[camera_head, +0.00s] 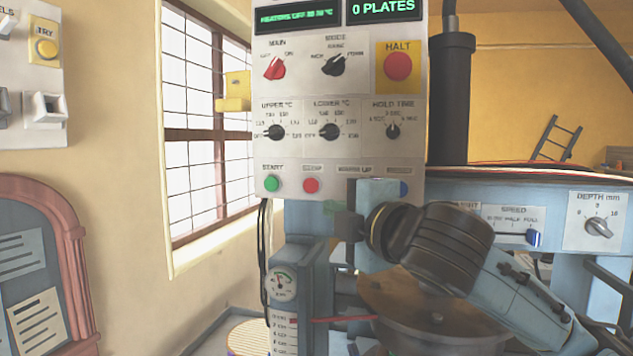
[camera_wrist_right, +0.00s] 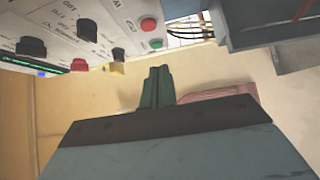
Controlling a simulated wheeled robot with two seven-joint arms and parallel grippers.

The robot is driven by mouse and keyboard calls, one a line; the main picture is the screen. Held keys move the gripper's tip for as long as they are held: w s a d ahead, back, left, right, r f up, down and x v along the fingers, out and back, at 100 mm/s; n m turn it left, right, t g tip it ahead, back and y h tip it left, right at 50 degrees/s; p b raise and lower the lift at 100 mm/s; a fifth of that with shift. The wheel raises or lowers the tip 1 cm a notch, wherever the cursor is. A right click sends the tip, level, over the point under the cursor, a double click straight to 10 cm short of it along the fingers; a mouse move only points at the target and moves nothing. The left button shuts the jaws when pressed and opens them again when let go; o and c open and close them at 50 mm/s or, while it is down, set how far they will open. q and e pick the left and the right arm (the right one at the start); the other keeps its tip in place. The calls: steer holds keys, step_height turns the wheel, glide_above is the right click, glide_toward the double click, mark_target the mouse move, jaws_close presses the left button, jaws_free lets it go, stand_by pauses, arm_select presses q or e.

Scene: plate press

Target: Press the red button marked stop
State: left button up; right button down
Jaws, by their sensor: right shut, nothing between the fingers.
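The small red stop button (camera_head: 311,185) sits on the lower strip of the control panel, right of the green START button (camera_head: 272,183). Its label is blurred. The right wrist view also shows the red button (camera_wrist_right: 149,25) and the green button (camera_wrist_right: 156,43). My right gripper (camera_head: 331,207) is just below and right of the red button in the head view, apart from it in the picture. In the right wrist view its green fingers (camera_wrist_right: 157,86) are shut together and empty, and the panel lies beyond them. My left gripper is not in view.
A larger red HALT button (camera_head: 398,67) on a yellow plate is higher on the panel. Several knobs (camera_head: 330,132) fill the panel. A pressure gauge (camera_head: 281,283) is below. My right forearm hides part of the round press plate (camera_head: 440,316). A window is at left.

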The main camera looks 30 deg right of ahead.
mark_target(311, 186)
steer(key=w+d+p, duration=0.1)
steer(key=w+p, duration=0.1)
steer(key=w, duration=0.1)
steer(key=w+d+p, duration=0.1)
steer(key=w+p, duration=0.4)
steer(key=w, duration=0.2)
steer(key=shift+d, duration=0.4)
steer(key=shift+w+d, duration=0.25)
steer(key=shift+d, duration=0.15)
steer(key=shift+w, duration=0.15)
